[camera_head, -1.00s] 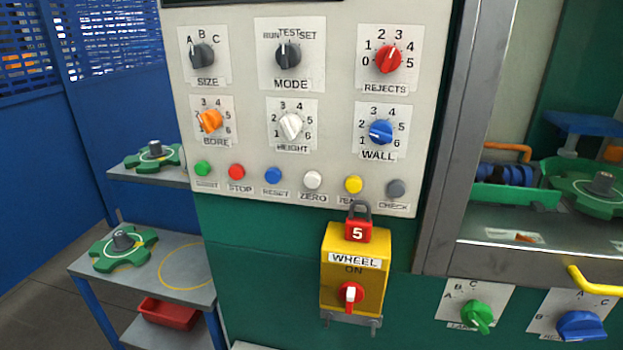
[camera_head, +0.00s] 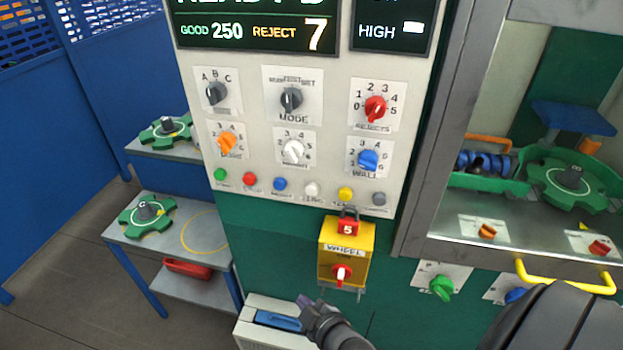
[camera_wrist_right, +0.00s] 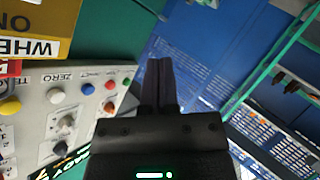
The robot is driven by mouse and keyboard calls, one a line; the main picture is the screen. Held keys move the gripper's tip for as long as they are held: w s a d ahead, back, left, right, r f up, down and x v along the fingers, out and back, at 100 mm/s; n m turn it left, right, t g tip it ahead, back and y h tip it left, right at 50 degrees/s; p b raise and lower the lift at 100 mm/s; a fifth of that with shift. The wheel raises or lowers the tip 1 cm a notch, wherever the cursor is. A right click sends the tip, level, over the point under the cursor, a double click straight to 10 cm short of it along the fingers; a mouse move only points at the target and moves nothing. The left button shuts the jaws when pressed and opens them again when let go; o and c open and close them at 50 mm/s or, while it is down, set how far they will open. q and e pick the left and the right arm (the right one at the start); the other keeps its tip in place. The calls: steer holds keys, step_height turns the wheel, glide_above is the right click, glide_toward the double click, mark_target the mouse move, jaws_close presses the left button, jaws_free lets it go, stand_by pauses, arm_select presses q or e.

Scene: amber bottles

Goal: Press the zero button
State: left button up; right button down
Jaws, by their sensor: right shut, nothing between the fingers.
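The zero button is a round white button (camera_head: 311,189) in the bottom row of the pale control panel (camera_head: 270,155), between a blue and a yellow button. In the right wrist view the white button (camera_wrist_right: 56,96) shows beside its ZERO label. My right gripper (camera_head: 304,301) is at the bottom of the head view, below the panel and apart from the button. In the right wrist view its dark fingers (camera_wrist_right: 160,66) are shut together and empty, to the right of the button row. My left gripper is not in view.
A yellow WHEEL box (camera_head: 343,250) with a red lock juts out below the button row. A yellow handle (camera_head: 560,282) sticks out at the right. Shelves with green wheels (camera_head: 148,216) stand at the left. Knobs sit above the buttons.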

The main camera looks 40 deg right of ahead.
mark_target(312, 189)
arm_select(q)
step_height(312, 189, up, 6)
steer(key=p, duration=0.4)
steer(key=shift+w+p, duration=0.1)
steer(key=shift+p, duration=0.25)
arm_select(e)
steer(key=w+d+r+t, duration=0.1)
steer(key=w+r+t, duration=0.1)
steer(key=r, duration=0.6)
steer(key=w+r+n+t, duration=0.1)
steer(key=r, duration=0.7)
steer(key=shift+w+d+n+t+h, duration=0.3)
steer(key=shift+w+d+t+h, duration=0.05)
steer(key=shift+w+t+h, duration=0.05)
arm_select(q)
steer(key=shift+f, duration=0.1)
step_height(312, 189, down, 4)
steer(key=b, duration=0.4)
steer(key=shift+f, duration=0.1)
arm_select(e)
steer(key=w+d, duration=0.5)
steer(key=d, duration=0.1)
steer(key=shift+w+d, duration=0.35)
steer(key=shift+f, duration=0.1)
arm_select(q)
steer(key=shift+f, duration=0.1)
arm_select(e)
steer(key=shift+w+d, duration=0.3)
